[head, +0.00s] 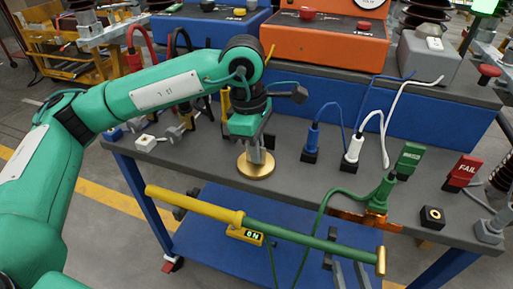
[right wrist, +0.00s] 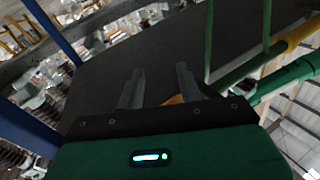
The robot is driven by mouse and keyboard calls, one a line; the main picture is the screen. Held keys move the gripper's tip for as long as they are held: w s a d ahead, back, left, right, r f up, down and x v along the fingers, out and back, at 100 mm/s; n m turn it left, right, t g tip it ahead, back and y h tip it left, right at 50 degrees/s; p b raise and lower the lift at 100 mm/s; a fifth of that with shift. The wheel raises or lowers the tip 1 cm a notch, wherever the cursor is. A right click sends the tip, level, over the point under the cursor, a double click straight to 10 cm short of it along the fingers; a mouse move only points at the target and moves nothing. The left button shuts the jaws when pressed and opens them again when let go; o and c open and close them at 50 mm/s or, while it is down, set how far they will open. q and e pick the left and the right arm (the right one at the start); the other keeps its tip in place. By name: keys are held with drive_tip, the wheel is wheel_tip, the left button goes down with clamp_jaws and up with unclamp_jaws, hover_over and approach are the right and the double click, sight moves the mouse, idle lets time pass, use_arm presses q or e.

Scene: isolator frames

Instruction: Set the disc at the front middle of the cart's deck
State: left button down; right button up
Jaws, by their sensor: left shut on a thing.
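The gold disc (head: 257,168) is flat and level at the front edge of the cart's grey deck (head: 205,168), left of the deck's middle in the head view. My left gripper (head: 258,152) points down at the disc's centre and is shut on it; the fingers hide the part they hold. I cannot tell whether the disc touches the deck or hovers just above it. My right gripper (right wrist: 158,88) shows in the right wrist view with its two fingers apart and nothing clearly between them.
A yellow-and-green rod (head: 290,232) runs along the front below the deck edge. Blue (head: 312,138) and white (head: 352,150) probes stand right of the disc. A green tag (head: 409,158), a red FAIL tag (head: 464,170) and a black block (head: 432,217) are farther right.

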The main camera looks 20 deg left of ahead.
use_arm(q)
drive_tip(key=c, duration=1.6)
unclamp_jaws()
use_arm(e)
drive_tip(key=shift+r, duration=0.15)
use_arm(q)
drive_tip(key=shift+o, duration=0.2)
